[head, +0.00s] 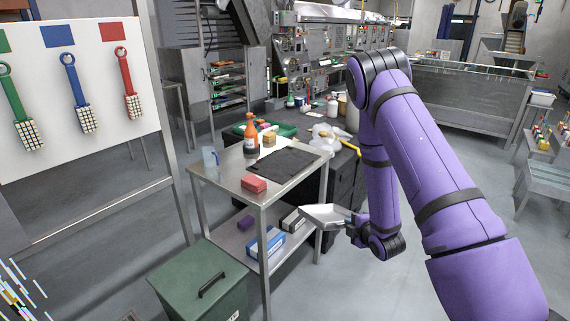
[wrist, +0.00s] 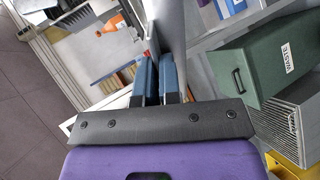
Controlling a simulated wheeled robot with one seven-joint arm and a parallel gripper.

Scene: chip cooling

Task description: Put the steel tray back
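The steel tray (head: 322,214) is a shallow, shiny metal pan. In the head view it is in the air beside the cart's right front side, below the level of the cart top. My gripper (head: 350,224) is at its right end. In the wrist view the tray (wrist: 176,32) shows nearly edge-on as a grey sheet rising from between my two blue-padded fingers (wrist: 157,78), which are closed on its edge. The cart (head: 222,185) has a bare dark mat (head: 283,167) on its top. Part of the tray's grip is hidden in the head view.
On the cart top are a red sponge (head: 254,184), a brown and orange bottle (head: 251,140) and a clear jug (head: 211,163). A blue box (head: 266,243) is on its lower shelf. A green waste bin (head: 200,285) stands in front. A tool board (head: 85,90) is at left.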

